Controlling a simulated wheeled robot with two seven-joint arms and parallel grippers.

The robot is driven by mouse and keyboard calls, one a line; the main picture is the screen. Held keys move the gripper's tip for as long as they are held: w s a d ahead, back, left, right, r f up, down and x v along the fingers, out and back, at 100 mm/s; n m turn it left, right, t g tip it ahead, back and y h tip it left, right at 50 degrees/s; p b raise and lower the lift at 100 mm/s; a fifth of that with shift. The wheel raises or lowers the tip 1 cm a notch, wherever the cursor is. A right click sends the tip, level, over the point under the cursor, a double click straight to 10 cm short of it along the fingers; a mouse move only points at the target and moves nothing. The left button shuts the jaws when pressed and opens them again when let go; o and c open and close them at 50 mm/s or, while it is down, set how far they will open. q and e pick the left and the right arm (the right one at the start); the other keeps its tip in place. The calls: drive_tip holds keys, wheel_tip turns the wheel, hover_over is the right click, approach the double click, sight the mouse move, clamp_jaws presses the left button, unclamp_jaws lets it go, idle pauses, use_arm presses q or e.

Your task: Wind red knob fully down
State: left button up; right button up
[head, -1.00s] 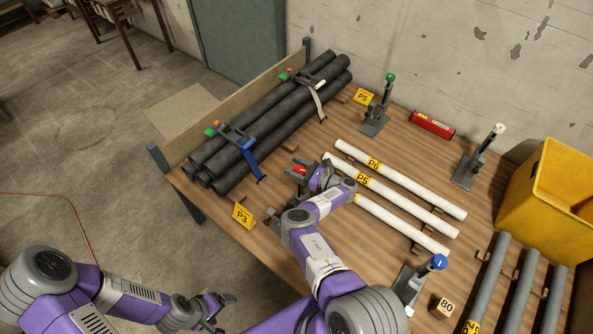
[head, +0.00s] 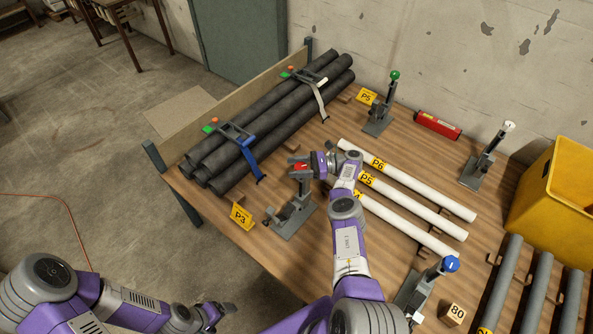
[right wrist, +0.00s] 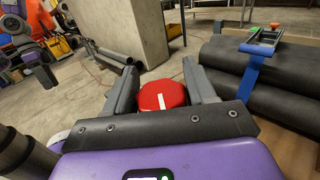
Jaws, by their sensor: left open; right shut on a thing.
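The red knob (head: 302,167) sits on top of a grey clamp stand (head: 293,215) near the front-left edge of the table, by the yellow P3 sign. My right gripper (head: 300,171) reaches it from the right and is shut on it. In the right wrist view the round red knob (right wrist: 164,95), with a white line on its top, sits between the two grey fingers (right wrist: 163,92). The gripper partly hides the knob and the upper stand in the head view. My left gripper (head: 221,311) is open and empty, off the table's front edge.
Black pipes (head: 270,115) lie strapped in a stack behind the red knob. White pipes (head: 415,205) lie to the right. Stands with a green knob (head: 394,76), white knob (head: 508,125) and blue knob (head: 451,264) surround them. A yellow bin (head: 545,205) is at right.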

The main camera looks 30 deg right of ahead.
drive_tip(key=n+g+y+b, duration=0.1)
drive_tip(key=g+b, duration=0.1)
drive_tip(key=b, duration=0.5)
drive_tip(key=shift+n, duration=0.3)
use_arm(q)
wheel_tip(320, 180, down, 10)
drive_tip(key=b, duration=0.2)
use_arm(e)
drive_tip(key=shift+r+g, duration=0.2)
drive_tip(key=shift+g, duration=0.3)
drive_tip(key=o, duration=0.8)
drive_tip(key=shift+a, duration=0.1)
drive_tip(key=shift+c, duration=0.2)
drive_tip(key=shift+o, duration=0.9)
drive_tip(key=shift+s+f, duration=0.1)
use_arm(q)
wheel_tip(320, 180, up, 9)
drive_tip(key=p, duration=0.9)
drive_tip(key=shift+r, duration=0.15)
use_arm(e)
wheel_tip(320, 180, up, 10)
